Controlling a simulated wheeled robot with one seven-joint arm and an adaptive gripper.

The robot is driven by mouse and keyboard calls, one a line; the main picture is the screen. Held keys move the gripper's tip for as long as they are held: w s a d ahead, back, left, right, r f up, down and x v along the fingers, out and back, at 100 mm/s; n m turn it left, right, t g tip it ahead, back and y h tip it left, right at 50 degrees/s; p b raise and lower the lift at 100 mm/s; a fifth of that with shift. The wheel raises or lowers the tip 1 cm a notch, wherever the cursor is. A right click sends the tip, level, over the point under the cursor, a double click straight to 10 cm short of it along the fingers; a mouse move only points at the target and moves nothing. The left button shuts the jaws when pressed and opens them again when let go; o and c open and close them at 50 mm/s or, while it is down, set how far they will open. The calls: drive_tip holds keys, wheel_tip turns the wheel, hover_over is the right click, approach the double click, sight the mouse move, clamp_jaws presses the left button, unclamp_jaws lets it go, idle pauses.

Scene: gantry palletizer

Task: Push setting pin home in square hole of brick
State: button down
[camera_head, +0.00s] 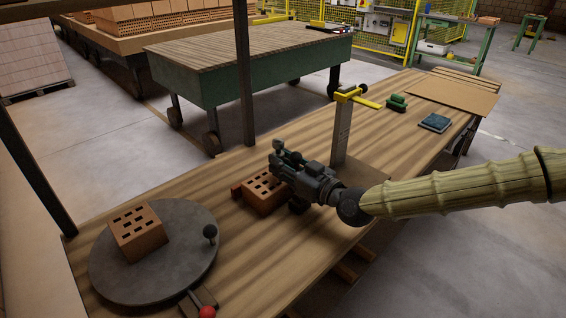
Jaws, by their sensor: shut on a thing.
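An orange brick with dark holes (262,197) lies on the wooden bench near the middle. My gripper (279,170) is at the right side of this brick, over its upper right part, and hides some of its holes. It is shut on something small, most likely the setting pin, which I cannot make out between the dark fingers. Whether the pin is in a hole, and how deep, cannot be told. A second brick with rectangular holes (139,236) stands on a round grey turntable (185,270) at the lower left.
A yellow-topped upright stand (341,130) rises behind my gripper. Green blocks (397,102) and a dark blue book-like item (434,123) lie further right. A dark post (244,80) stands behind the bench.

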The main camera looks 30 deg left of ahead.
drive_tip(key=shift+f+b, duration=0.75)
drive_tip(key=shift+f, duration=0.45)
drive_tip(key=c, duration=1.3)
unclamp_jaws()
drive_tip(key=shift+o, duration=1.2)
drive_tip(key=shift+s+f, duration=0.1)
drive_tip(key=v, duration=1)
drive_tip(key=shift+d, duration=0.35)
drive_tip(key=shift+s+d, duration=0.2)
drive_tip(key=shift+d, duration=0.45)
drive_tip(key=shift+r, duration=0.25)
